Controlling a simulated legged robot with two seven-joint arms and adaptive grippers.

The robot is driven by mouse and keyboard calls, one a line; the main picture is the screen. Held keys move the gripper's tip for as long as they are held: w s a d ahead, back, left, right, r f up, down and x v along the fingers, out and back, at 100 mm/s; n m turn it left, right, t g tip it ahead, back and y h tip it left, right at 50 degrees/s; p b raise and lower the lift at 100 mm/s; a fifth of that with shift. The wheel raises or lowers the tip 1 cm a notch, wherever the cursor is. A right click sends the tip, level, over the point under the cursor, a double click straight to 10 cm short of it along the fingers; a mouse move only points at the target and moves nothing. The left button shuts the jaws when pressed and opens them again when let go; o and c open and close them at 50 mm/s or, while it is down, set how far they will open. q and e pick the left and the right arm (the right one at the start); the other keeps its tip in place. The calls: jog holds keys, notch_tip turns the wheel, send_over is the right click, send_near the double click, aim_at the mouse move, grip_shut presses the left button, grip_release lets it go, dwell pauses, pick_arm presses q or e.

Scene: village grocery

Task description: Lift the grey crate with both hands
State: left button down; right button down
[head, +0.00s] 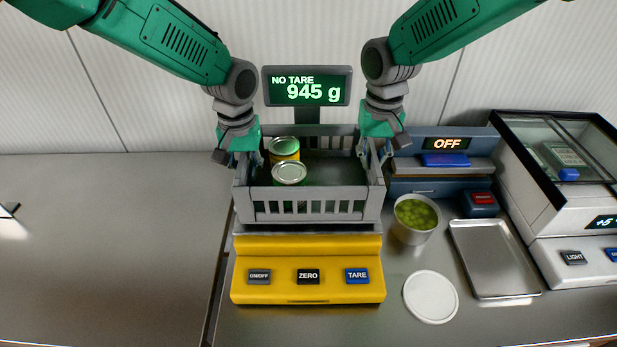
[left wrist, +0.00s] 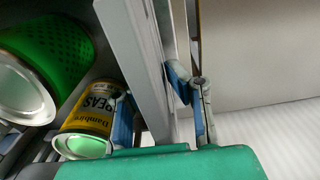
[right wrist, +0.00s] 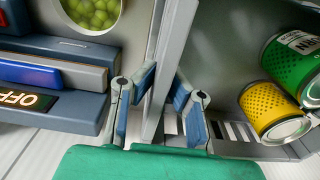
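The grey crate (head: 308,213) sits level on the yellow scale (head: 308,252), with slatted walls. Two cans stand in it, a yellow one (head: 284,150) at the back left and a green one (head: 290,173) in front. My left gripper (head: 247,163) is at the crate's left wall, and my right gripper (head: 375,155) is at its right wall. In each wrist view, the fingers straddle the wall (left wrist: 136,50) (right wrist: 176,50), one inside and one outside. Gaps seem to show between pads and wall, so both look open. Exact contact is hard to tell.
The scale display (head: 307,86) stands behind the crate and reads 945 g. A tub of green olives or grapes (head: 415,215), a white lid (head: 431,297), a metal tray (head: 493,258) and a blue device (head: 446,165) lie to the right. The left counter is mostly clear.

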aim_at(244, 154)
pick_arm(q)
jog(key=shift+r, duration=0.1)
pick_arm(e)
jog(key=shift+r, duration=0.15)
